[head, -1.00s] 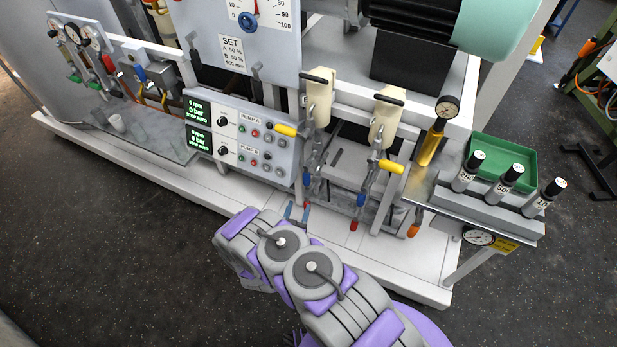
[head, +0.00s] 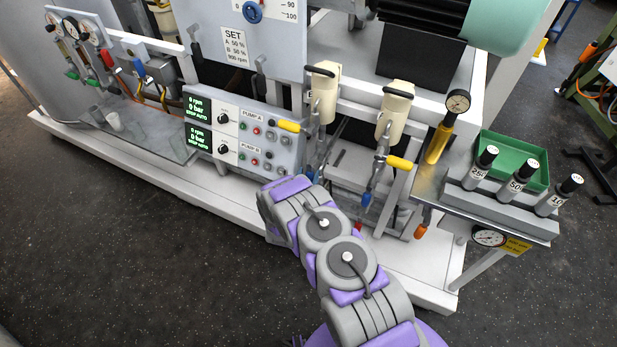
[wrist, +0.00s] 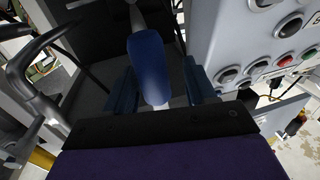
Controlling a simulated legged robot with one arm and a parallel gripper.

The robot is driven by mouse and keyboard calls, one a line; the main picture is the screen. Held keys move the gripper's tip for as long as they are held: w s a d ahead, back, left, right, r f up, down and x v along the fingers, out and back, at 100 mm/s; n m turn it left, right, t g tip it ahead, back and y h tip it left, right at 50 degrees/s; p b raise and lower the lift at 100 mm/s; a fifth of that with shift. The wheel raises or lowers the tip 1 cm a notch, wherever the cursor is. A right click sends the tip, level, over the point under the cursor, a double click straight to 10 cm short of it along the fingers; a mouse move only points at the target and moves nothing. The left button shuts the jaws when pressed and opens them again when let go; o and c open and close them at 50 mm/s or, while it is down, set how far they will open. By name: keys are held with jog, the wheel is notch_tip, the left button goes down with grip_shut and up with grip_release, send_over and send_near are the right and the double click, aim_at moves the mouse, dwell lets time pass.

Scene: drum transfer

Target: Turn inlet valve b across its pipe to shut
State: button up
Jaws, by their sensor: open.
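A blue valve handle (wrist: 150,62) stands in the middle of the wrist view, with a pale metal end below it. My gripper (wrist: 162,92) is open, with one dark blue finger on each side of the handle. Gaps show on both sides, so it is not gripped. In the head view my gripper is mostly hidden behind my own wrist, low by the left valve column beside the pump panel. A second blue handle (head: 366,200) hangs on the right column. I cannot read a label that marks either handle as inlet valve b.
The pump panel (head: 240,135) is close beside my wrist; its buttons (wrist: 292,26) fill the wrist view's upper right. Yellow handles (head: 289,126) (head: 400,163) jut out above. A grey pipe or handle (wrist: 35,75) is at the wrist view's left. The floor (head: 130,240) is clear.

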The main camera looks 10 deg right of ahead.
jog(key=shift+d, duration=0.2)
jog(key=shift+c, duration=0.2)
jog(key=shift+d, duration=0.15)
jog(key=shift+c, duration=1.4)
jog(key=shift+f, duration=0.1)
grip_shut()
